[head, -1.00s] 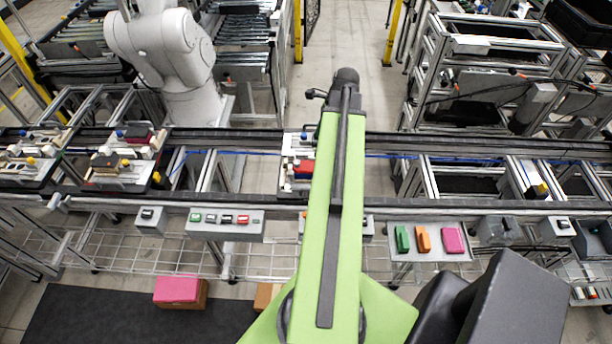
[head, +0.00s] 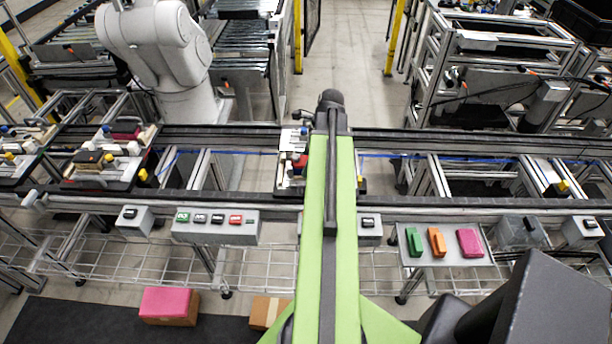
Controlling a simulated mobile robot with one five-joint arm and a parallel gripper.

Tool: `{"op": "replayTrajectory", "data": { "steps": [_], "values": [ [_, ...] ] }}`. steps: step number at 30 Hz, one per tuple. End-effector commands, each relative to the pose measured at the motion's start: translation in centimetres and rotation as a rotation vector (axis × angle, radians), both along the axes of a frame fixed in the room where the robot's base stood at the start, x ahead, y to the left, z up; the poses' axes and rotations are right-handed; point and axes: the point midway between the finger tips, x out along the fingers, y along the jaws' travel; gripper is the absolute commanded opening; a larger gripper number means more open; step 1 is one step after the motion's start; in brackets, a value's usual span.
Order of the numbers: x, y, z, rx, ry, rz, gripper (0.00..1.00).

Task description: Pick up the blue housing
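I cannot make out a blue housing for certain. A pallet fixture (head: 284,178) on the conveyor, just left of my arm, carries a small red part (head: 300,161) and small blue bits, partly hidden by the arm. My green arm reaches forward over the conveyor. Its dark end (head: 330,100) lies above the far rail in the picture. My gripper's fingers are hidden behind the arm, and I see nothing held. Two more pallet fixtures with small parts, a dark red block (head: 126,132) among them, stand at the left.
A grey tray (head: 413,259) at the front right holds green, orange and pink blocks. A button panel (head: 216,232) is at the front left. A white robot arm (head: 160,50) stands behind the conveyor. A pink-topped box (head: 168,306) lies on the dark mat.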

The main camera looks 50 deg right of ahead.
Motion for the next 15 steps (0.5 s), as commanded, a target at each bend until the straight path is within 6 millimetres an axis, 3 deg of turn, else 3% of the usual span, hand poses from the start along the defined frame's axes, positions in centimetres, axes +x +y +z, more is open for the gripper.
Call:
{"op": "replayTrajectory", "data": {
  "steps": [1,7,15],
  "values": [
    [0.07,0.06,-0.64,0.0,0.0,0.0,0.75],
    [0.07,0.05,-0.25,0.0,0.0,-0.001,0.73],
    [0.07,0.05,-0.25,0.0,0.0,-0.001,0.38]
  ]
}}
